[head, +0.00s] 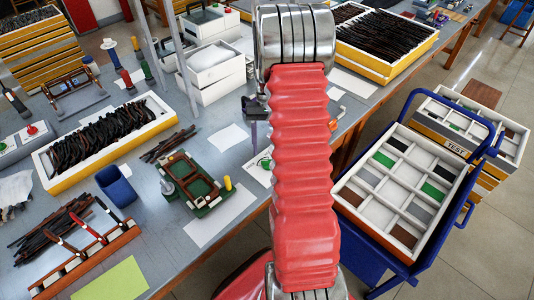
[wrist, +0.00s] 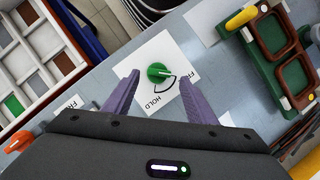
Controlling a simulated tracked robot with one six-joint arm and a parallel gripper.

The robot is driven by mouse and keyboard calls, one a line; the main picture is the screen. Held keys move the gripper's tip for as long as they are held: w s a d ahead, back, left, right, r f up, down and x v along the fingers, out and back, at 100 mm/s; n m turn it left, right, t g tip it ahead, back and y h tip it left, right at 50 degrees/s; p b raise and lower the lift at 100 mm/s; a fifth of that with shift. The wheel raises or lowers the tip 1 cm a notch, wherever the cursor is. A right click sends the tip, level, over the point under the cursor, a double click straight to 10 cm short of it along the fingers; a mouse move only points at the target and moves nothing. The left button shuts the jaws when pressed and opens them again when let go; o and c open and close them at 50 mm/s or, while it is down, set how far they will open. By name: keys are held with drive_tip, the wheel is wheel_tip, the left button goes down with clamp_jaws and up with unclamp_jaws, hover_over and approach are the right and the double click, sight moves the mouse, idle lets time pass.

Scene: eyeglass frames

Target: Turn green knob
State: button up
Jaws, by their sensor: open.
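The green knob (wrist: 157,72) sits on a white card in the wrist view. A black arc and the word HOLD are below it, and a second label at the right is partly hidden by a finger. The knob's white mark points right. My gripper (wrist: 160,77) is open, its purple fingers on either side of the knob with gaps; I cannot tell its height above the knob.
An orange knob (wrist: 18,141) is at the wrist view's lower left. A green tray with brown frames (wrist: 268,45) and a yellow peg (wrist: 247,17) stands at the right. A blue cart with a compartment tray (head: 347,193) stands beside the bench.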

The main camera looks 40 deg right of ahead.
drive_tip(key=v, duration=1)
drive_tip(key=shift+w, duration=0.1)
drive_tip(key=s+a+r+n+t+h, duration=0.1)
drive_tip(key=s+a+r+n+t, duration=0.1)
drive_tip(key=a, duration=0.8)
drive_tip(key=s+a+r+n+t+h, duration=0.1)
drive_tip(key=s+a+r+n+t, duration=0.2)
drive_tip(key=s+a+r, duration=0.4)
drive_tip(key=s+a+r+n+t+h, duration=0.1)
drive_tip(key=s+a+r+n+t, duration=0.2)
drive_tip(key=a, duration=1.1)
drive_tip(key=shift+s+r+t, duration=0.4)
drive_tip(key=shift+s+r, duration=0.85)
drive_tip(key=shift+s, duration=0.25)
